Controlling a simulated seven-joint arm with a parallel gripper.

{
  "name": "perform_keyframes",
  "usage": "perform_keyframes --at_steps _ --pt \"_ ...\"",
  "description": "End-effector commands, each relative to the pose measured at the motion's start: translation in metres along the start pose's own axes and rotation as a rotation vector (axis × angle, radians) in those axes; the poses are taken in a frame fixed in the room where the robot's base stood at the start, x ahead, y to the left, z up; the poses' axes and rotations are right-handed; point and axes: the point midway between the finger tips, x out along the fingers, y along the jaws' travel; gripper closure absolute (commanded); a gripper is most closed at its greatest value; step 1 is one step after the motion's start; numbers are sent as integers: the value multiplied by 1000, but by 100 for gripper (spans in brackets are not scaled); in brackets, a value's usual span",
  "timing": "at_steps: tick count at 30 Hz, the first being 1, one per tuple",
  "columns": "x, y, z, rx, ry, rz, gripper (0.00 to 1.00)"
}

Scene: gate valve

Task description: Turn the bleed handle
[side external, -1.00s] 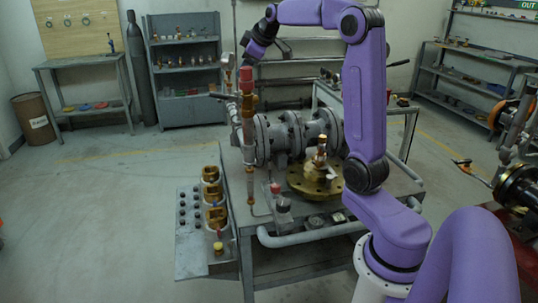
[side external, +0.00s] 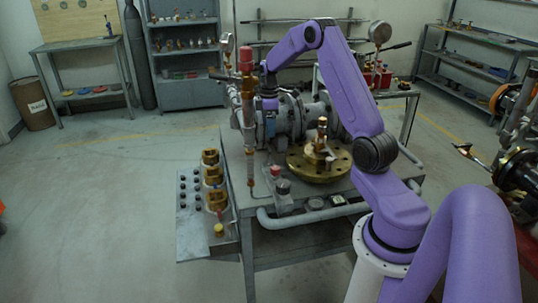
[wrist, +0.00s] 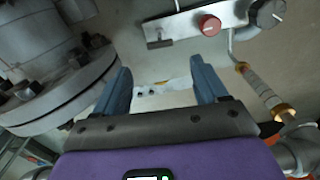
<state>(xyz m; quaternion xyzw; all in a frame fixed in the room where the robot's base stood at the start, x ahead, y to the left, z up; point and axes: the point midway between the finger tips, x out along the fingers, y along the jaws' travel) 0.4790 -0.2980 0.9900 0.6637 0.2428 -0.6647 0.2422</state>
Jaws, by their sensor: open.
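My gripper (side external: 270,127) points down beside the grey flanged valve body (side external: 291,116) in the side view. In the wrist view my gripper (wrist: 160,82) is open, with nothing between its two blue-grey fingers. A red round knob (wrist: 209,25) sits on a light bracket (wrist: 180,24) beyond the fingertips, apart from them. A small grey tab (wrist: 159,36) hangs from the bracket's left end. A red knob (side external: 275,171) also shows low on the bench in the side view. I cannot tell for certain which part is the bleed handle.
The grey flange (wrist: 60,85) is close left of the fingers in the wrist view. A thin tube with brass fittings (wrist: 262,90) is at right. In the side view, an upright red-capped pipe (side external: 247,105) stands left of my gripper, and a brass flange (side external: 318,166) lies to its right.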

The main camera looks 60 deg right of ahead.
Motion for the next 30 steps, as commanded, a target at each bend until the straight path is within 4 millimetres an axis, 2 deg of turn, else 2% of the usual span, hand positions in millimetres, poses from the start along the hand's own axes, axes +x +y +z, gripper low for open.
perform_keyframes --at_steps 1,12,18,24,30 --pt "11 -1 0 0 -2 -5 28" --pt "80 0 0 2 -1 -3 28" --pt "108 0 0 1 0 -1 28" --pt "121 0 0 2 1 1 28" --pt "123 0 0 2 1 2 28"
